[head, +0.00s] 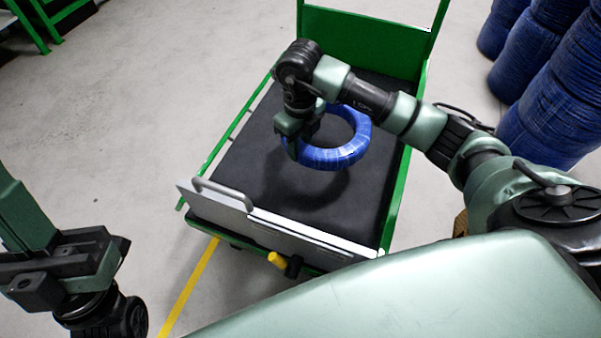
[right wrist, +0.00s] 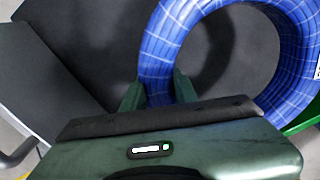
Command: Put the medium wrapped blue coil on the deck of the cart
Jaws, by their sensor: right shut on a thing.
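The wrapped blue coil (head: 345,154) is held over the black deck (head: 245,165) of the green cart (head: 391,205). Its shadow lies on the deck below it, so it looks a little above the surface. My right gripper (head: 294,141) is shut on the left side of the coil's ring. In the right wrist view the gripper's fingers (right wrist: 158,92) straddle the ring of the blue coil (right wrist: 160,45), with the black deck (right wrist: 85,35) behind. My left gripper (head: 112,255) is at the lower left, away from the cart; its fingertips are not clear.
A grey panel with a handle (head: 225,203) stands along the cart's near edge. Green rails run along the sides and a green frame (head: 365,40) rises at the far end. Stacks of blue coils (head: 560,85) stand at the upper right.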

